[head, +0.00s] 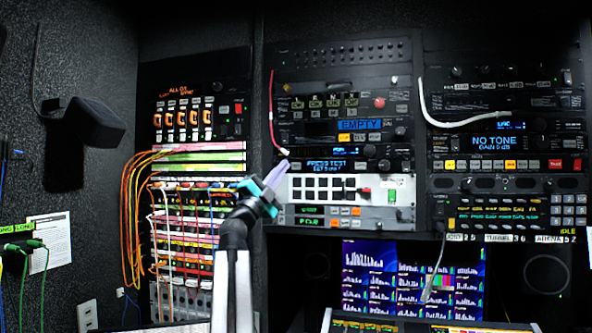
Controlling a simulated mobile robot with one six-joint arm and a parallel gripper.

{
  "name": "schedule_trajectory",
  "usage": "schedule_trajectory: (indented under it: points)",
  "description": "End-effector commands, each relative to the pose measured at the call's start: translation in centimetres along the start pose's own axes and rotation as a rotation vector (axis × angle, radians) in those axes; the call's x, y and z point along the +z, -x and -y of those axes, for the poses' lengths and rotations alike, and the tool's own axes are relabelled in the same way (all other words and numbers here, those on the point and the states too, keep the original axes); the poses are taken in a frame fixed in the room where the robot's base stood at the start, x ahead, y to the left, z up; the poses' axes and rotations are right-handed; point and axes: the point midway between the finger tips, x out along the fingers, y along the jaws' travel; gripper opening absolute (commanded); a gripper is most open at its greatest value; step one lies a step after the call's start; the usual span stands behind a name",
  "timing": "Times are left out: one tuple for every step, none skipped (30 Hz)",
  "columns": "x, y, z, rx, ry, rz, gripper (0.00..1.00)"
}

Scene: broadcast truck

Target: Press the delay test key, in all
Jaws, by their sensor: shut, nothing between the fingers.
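A rack unit with a small blue-lettered display (327,165) that seems to read "PRESS TEST" stands in the middle rack. Which small key is the delay test key I cannot tell; the labels are too small to read. My gripper (279,171) is shut and empty, with its pale fingers pointing up and to the right. Its tips overlap the left end of this unit in the picture. Whether they touch the panel I cannot tell. The gripper and arm hide part of the rack's left edge.
Below the display is a white panel with dark square keys (322,189). A red cable (271,110) hangs left of the units, and a white cable (428,106) loops at the right. An orange-cabled patch bay (190,200) stands left. Monitors (412,275) sit below.

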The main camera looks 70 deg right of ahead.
Motion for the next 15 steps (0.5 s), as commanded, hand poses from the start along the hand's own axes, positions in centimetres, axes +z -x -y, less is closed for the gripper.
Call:
schedule_trajectory:
  points:
    - [0.0, -0.1, -0.1, 0.0, 0.001, 0.0, 0.0]
    - [-0.1, -0.1, -0.1, 0.0, 0.001, -0.001, 0.0]
    - [-0.1, -0.1, -0.1, 0.0, 0.001, -0.001, 0.0]
    - [-0.1, -0.1, -0.1, 0.0, 0.002, -0.001, 0.0]
    - [0.0, -0.2, -0.2, 0.0, 0.002, -0.001, 0.0]
    - [0.0, -0.2, -0.2, 0.0, 0.002, -0.001, 0.0]
    - [0.0, -0.3, -0.3, 0.001, 0.002, -0.002, 0.0]
    - [0.1, -0.3, -0.3, 0.001, 0.002, -0.002, 0.0]
    - [0.1, -0.4, -0.4, 0.001, 0.002, -0.002, 0.0]
    - [0.2, -0.5, -0.5, 0.001, 0.002, -0.002, 0.0]
    - [0.3, -0.6, -0.6, 0.001, 0.002, -0.002, 0.0]
    - [0.4, -0.8, -0.7, 0.001, 0.002, -0.002, 0.0]
    - [0.5, -0.9, -0.8, 0.001, 0.002, -0.002, 0.0]
    - [0.7, -1.1, -0.9, 0.001, 0.002, -0.002, 0.0]
    - [0.8, -1.3, -1.1, 0.001, 0.002, -0.002, 0.0]
